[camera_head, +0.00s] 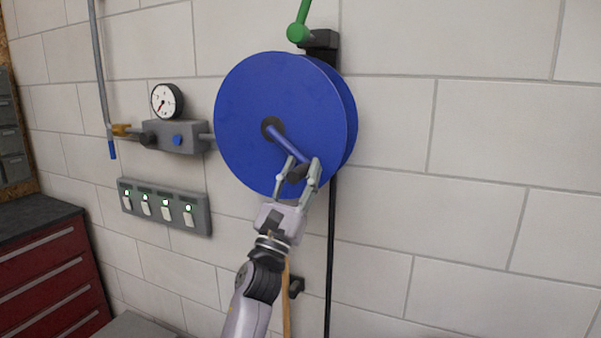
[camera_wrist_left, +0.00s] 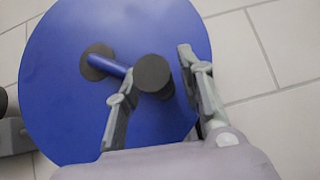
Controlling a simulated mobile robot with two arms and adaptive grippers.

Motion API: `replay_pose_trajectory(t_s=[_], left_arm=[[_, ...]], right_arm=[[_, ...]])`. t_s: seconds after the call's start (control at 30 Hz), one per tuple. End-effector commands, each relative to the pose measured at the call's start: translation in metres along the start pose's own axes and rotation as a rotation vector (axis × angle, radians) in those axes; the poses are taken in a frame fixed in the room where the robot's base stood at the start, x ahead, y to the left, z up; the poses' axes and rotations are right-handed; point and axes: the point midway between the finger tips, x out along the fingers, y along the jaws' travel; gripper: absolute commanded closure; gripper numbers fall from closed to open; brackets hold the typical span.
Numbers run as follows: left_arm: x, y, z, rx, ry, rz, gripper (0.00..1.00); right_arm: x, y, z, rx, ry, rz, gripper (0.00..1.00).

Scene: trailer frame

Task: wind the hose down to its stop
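The blue hose reel (camera_head: 250,105) is mounted on the block wall, with a blue crank arm (camera_head: 290,147) running from its dark hub down to the right. The crank ends in a dark knob (camera_head: 297,174), which also shows in the left wrist view (camera_wrist_left: 153,73). My left gripper (camera_head: 302,164) is open, with one finger on each side of the knob; in the wrist view (camera_wrist_left: 158,75) small gaps seem to show, and firm contact cannot be told. The black hose (camera_head: 331,250) hangs straight down from the reel's right side; its lower end is out of view. My right gripper is not in view.
A green-handled lever (camera_head: 299,30) sits above the reel. To the left are a gauge (camera_head: 166,100) on a grey valve block (camera_head: 175,137) and a switch panel (camera_head: 165,206). A red drawer cabinet (camera_head: 50,275) stands at lower left. The wall at right is clear.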

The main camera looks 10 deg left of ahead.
Motion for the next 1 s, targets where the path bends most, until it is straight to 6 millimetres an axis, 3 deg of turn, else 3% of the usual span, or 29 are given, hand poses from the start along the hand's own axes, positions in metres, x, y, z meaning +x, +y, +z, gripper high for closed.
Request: replay_pose_trajectory(t_s=[0.5,1.0], left_arm=[[-0.0003,0.0002,-0.0001,0.001,0.0,0.0,1.0],[-0.0006,0.0005,-0.0005,0.003,0.001,-0.001,1.0]], right_arm=[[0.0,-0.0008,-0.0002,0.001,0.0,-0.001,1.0],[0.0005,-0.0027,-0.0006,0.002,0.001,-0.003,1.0]])
